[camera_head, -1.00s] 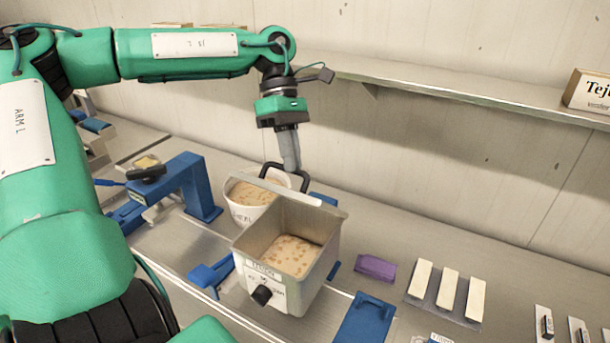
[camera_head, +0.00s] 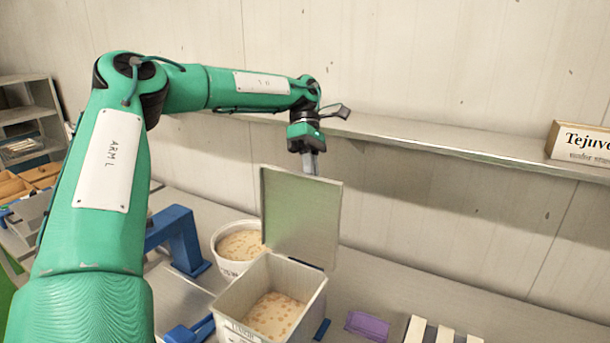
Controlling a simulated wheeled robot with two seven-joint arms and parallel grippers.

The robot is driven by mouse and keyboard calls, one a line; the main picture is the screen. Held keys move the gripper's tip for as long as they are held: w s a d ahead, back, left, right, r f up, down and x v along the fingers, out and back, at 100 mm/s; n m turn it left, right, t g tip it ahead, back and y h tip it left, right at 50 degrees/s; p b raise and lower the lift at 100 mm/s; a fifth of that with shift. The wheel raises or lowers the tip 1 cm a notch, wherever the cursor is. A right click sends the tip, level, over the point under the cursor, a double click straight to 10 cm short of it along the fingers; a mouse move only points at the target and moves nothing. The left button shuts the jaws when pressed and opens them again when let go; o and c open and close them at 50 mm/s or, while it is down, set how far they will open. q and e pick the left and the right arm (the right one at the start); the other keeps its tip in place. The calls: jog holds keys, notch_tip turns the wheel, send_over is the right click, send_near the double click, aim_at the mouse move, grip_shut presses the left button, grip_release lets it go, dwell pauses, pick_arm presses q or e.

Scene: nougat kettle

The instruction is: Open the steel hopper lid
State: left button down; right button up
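The steel hopper (camera_head: 245,290) is an open-topped metal box at the bottom middle, with pale nougat mix (camera_head: 273,316) inside. Its lid (camera_head: 301,217) stands up from the hopper's rear edge, its inner face toward me. My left gripper (camera_head: 311,163) points down at the lid's top edge from behind. Its fingertips and the lid's handle are hidden by the lid, so I cannot see whether they hold it. My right gripper is not in view.
A white tub (camera_head: 221,263) of mix stands left of the hopper, beside a blue bracket (camera_head: 180,240). A purple block (camera_head: 367,325) lies to the right. A wall shelf (camera_head: 430,142) with a sign (camera_head: 582,143) runs behind.

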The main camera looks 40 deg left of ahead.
pick_arm(q)
jog(key=shift+w+a+f+g+p, duration=0.15)
jog(key=shift+w+f+g+p, duration=0.05)
jog(key=shift+w+f+g, duration=0.2)
jog(key=shift+w+a+f+g+p, duration=0.15)
jog(key=shift+w+f+g, duration=0.15)
jog(key=shift+w+f, duration=0.15)
jog(key=c, duration=1.6)
grip_release()
jog(key=shift+o, duration=0.6)
jog(key=shift+w+a, duration=0.2)
jog(key=shift+w, duration=0.05)
jog(key=shift+r+h, duration=0.15)
jog(key=shift+h, duration=0.15)
jog(key=p+v, duration=0.3)
jog(key=v, duration=0.4)
